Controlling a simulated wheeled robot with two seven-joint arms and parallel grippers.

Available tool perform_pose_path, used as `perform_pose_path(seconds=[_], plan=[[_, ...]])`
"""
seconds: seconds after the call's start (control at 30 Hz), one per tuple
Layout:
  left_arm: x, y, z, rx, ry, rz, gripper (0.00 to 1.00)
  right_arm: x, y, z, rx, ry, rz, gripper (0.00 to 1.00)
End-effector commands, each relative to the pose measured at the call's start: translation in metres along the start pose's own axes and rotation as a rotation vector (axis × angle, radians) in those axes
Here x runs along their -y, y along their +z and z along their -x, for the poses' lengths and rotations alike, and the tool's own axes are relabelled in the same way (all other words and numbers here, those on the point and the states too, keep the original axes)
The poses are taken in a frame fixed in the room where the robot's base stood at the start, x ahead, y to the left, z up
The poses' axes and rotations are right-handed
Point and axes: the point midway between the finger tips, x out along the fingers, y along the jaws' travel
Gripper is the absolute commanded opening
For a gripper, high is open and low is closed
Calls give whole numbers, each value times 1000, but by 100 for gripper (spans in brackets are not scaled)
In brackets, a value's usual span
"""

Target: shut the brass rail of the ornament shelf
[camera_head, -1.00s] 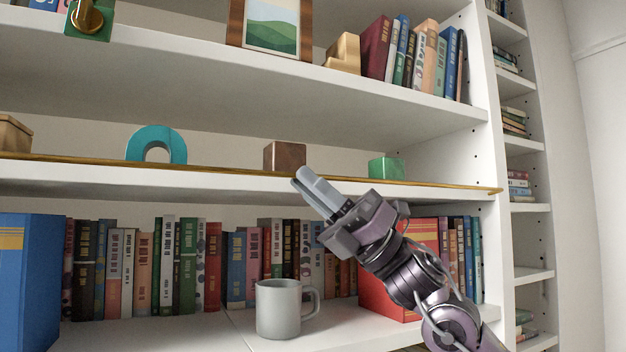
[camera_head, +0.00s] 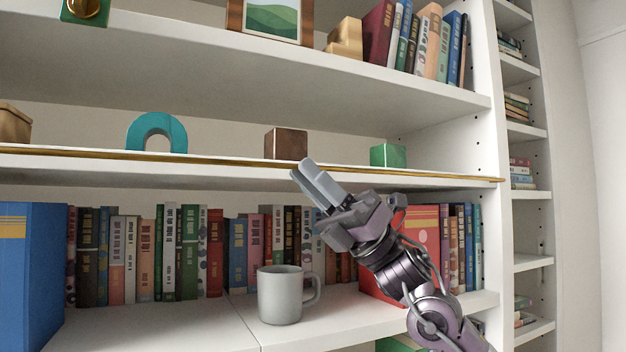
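The brass rail (camera_head: 222,160) runs as a thin bar along the front edge of the ornament shelf (camera_head: 100,171), its right end reaching the right upright. Behind it stand a teal arch (camera_head: 171,131), a brown cube (camera_head: 286,144), a green cube (camera_head: 388,156) and, at the far left, a tan wooden piece (camera_head: 14,126). My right gripper (camera_head: 303,168) points up and left, its two grey fingers side by side with no clear gap. Its tips overlap the rail just below the brown cube; I cannot tell whether they touch it. My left gripper is out of view.
Below, a grey mug (camera_head: 279,297) stands left of my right arm, before a row of books (camera_head: 187,250). A red book (camera_head: 423,228) is behind the arm, and a large blue book (camera_head: 30,275) fills the lower left. The upper shelf holds a framed picture (camera_head: 235,14) and more books.

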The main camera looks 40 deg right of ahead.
Motion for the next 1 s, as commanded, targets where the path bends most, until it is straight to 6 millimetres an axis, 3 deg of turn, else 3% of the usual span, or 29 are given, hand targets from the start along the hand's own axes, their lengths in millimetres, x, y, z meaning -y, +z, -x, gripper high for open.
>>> perform_pose_path(seconds=[0.27, 0.7, 1.0], plan=[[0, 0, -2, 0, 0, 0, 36, 0, 0, 2, 1, -1, 0, 18], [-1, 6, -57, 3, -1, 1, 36, 2, -5, 64, 1, -2, 0, 18], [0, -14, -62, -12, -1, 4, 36, 0, 0, 79, 0, 0, -1, 18]])
